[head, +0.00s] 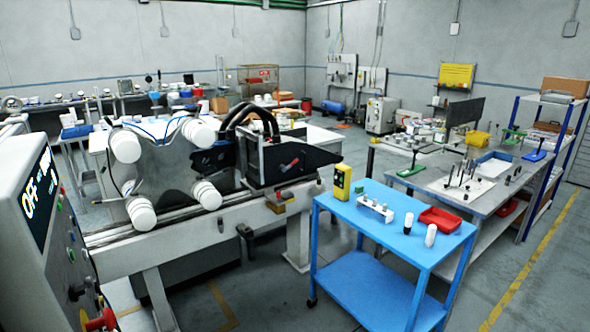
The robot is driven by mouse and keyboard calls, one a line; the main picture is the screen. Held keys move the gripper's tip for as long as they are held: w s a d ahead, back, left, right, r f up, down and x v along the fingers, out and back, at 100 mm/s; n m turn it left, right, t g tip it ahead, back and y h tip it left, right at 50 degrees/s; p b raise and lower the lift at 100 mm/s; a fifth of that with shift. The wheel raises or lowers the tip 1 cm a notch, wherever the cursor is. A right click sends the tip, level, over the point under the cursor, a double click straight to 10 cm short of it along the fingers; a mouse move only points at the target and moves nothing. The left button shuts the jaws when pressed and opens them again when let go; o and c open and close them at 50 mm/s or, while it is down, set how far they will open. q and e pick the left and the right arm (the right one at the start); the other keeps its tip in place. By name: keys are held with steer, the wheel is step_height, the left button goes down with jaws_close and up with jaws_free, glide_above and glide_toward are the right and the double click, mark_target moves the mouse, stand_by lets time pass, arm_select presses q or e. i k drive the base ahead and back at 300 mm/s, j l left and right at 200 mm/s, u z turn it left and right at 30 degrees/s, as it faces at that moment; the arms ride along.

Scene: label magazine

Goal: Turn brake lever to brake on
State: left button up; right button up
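Another red handle or knob (101,320) shows low on the grey control cabinet (28,260) at the left edge. No label tells me which one is the brake lever. Neither of my grippers is in view.
The cabinet display (38,190) reads OFF. A blue cart (350,225) holds a yellow device (342,181), a red tray (440,219) and small bottles. White rollers (140,212) stand on the machine's front. Open floor (270,290) lies before the machine and cart.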

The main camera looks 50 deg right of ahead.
mark_target(292, 164)
steer(key=k+l+z, duration=0.2)
steer(key=k, duration=0.8)
steer(key=z, duration=0.45)
steer(key=i+l+z, duration=0.1)
steer(key=z, duration=0.35)
steer(key=i+z, duration=0.1)
steer(key=z, duration=0.3)
steer(key=i+j, duration=0.1)
steer(key=i, duration=1.45)
steer(key=i+j, duration=0.1)
steer(key=i, duration=1.4)
